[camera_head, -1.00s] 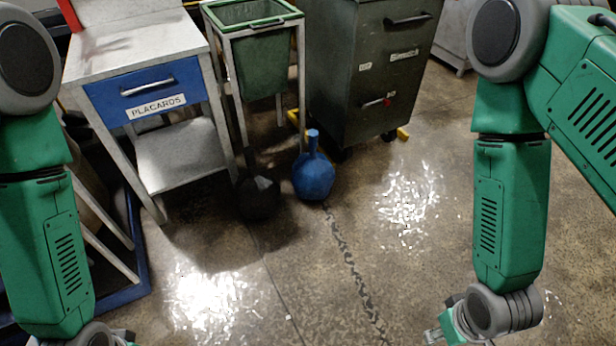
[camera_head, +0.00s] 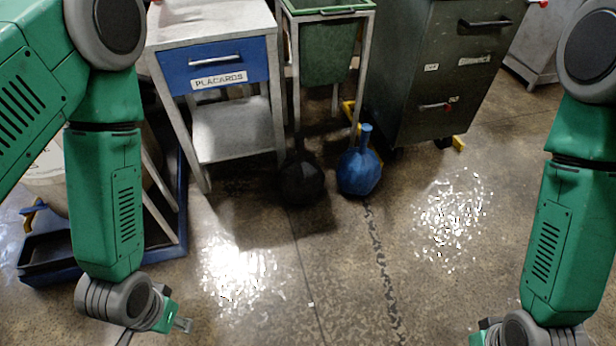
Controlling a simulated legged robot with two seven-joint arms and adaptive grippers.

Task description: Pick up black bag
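The black bag (camera_head: 302,180) is a dark, rounded bag with a tied neck, standing on the floor in shadow in front of the green bin. The blue bag (camera_head: 359,174), of similar shape, stands just to its right. My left gripper (camera_head: 155,332) is low at the left, at the bottom edge of the head view, partly cut off. Its fingers look apart with nothing between them, well short of the black bag. My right gripper (camera_head: 480,338) is mostly below the bottom edge at the right, so its fingers are hidden.
A metal table with a blue drawer (camera_head: 213,66) marked PLACARDS stands behind and left of the bags. The green bin (camera_head: 328,50) in its frame and a dark cabinet (camera_head: 425,70) stand behind. A blue frame (camera_head: 90,264) lies at left. The front floor (camera_head: 330,285) is clear.

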